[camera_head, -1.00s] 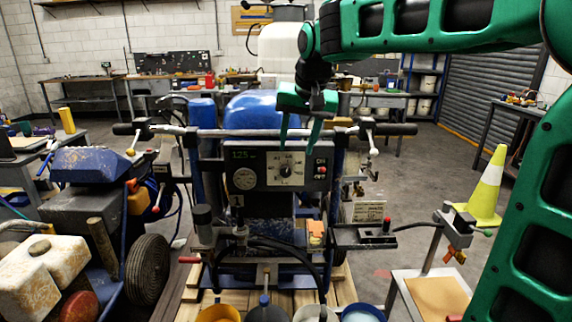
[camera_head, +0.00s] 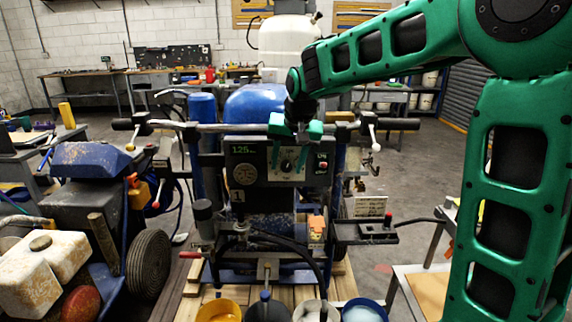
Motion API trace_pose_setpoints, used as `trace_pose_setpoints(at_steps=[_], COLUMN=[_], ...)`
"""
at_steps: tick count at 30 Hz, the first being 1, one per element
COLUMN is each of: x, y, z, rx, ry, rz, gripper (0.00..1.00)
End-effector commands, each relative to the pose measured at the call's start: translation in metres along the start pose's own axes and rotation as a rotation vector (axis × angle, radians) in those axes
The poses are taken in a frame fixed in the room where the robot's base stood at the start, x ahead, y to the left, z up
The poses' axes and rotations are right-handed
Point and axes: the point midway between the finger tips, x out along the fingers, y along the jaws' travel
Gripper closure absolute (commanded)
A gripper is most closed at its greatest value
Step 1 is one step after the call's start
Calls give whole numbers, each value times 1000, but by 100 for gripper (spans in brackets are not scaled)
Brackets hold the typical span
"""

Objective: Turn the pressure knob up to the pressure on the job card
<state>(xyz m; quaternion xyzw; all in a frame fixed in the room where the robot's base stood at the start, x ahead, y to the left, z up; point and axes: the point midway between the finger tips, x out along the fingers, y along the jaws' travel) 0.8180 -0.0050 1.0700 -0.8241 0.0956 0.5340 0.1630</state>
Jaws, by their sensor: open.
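The pressure knob (camera_head: 287,167) is a dark round knob on a pale dial plate in the middle of the dark control panel (camera_head: 243,188). A green digital display (camera_head: 242,150) at the panel's upper left seems to read 125, with a unit too small to read. My green gripper (camera_head: 289,170) is open, fingers pointing down, in front of the dial. In this view its fingers lie on either side of the knob; I cannot tell whether they touch it. A white card (camera_head: 370,206) hangs right of the panel; its writing is unreadable, and I cannot tell if it is the job card.
A round gauge (camera_head: 244,174) and red button (camera_head: 323,165) sit on the panel. The handlebar (camera_head: 235,128) runs above it, close to my gripper. A small control tray (camera_head: 365,234) juts out at the right. Paint buckets (camera_head: 219,311) stand below in front.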

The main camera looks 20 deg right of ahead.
Motion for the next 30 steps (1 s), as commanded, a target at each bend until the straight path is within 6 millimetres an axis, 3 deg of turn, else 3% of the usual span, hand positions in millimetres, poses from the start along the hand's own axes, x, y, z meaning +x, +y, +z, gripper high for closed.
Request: trace_pose_setpoints(at_steps=[7,12,30], x=[0,0,0], y=[0,0,3], z=[0,0,-1], rx=[0,1,40], ry=[0,0,-2], rz=[0,0,-89], gripper=[57,96,96])
